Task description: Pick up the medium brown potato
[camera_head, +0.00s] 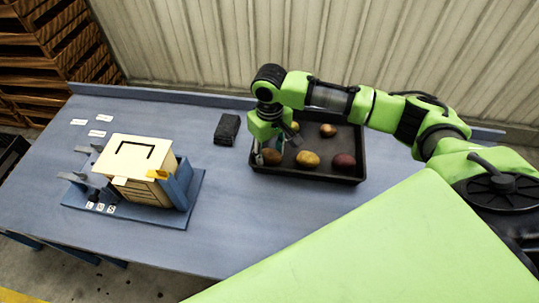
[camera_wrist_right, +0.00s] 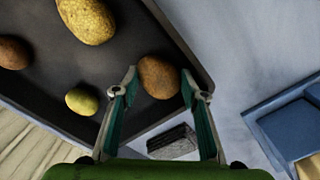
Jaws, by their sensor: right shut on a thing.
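The brown potato (camera_head: 271,157) lies at the front left corner of the black tray (camera_head: 310,177). My right gripper (camera_head: 265,150) reaches down into that corner, partly covering the potato. In the right wrist view the brown potato (camera_wrist_right: 158,74) sits between the two fingertips of my right gripper (camera_wrist_right: 158,82), which is shut on it. The potato appears to be still low in the tray; whether it touches the tray floor cannot be told. My left gripper is out of view.
A yellow potato (camera_head: 307,159) and a dark red potato (camera_head: 344,161) lie to the right in the tray. A reddish one (camera_head: 328,130) and a small yellow one (camera_head: 293,126) lie behind. A dark block (camera_head: 227,129) and a cream box (camera_head: 136,165) stand left on the blue table (camera_head: 235,225).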

